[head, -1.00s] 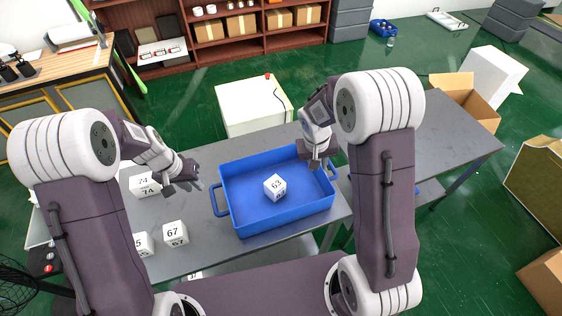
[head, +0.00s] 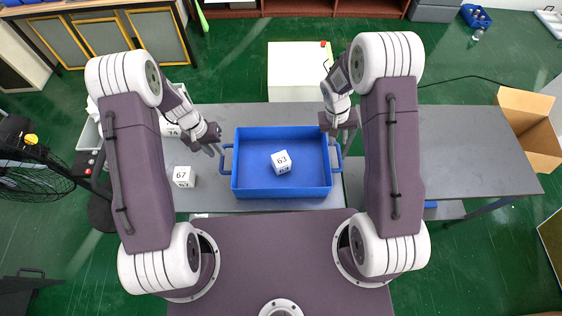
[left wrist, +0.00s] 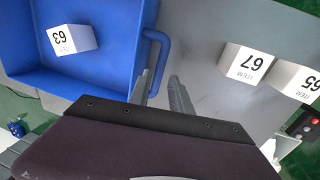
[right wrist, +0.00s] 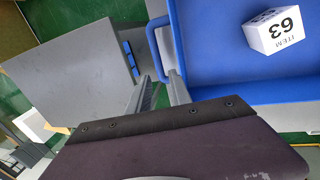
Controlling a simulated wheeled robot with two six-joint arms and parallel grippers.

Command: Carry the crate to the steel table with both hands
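The blue crate (head: 283,194) sits on a grey metal table (head: 215,196), with a white cube marked 63 (head: 282,162) inside. Its left handle (head: 227,158) and right handle (head: 336,157) stick out at the sides. My left gripper (head: 217,149) is open at the left handle; in the left wrist view the handle (left wrist: 165,55) lies just beyond and between the spread fingers (left wrist: 163,90). My right gripper (head: 340,136) is open at the right handle; its spread fingers (right wrist: 161,90) point at the handle (right wrist: 156,40). Neither is closed on a handle. Another grey table (head: 465,150) stands to the right.
White numbered cubes, one marked 67 (head: 184,177), stand left of the crate. A white cabinet (head: 298,68) stands behind the table. An open cardboard box (head: 530,130) is at the far right. A black fan (head: 30,165) stands at the left.

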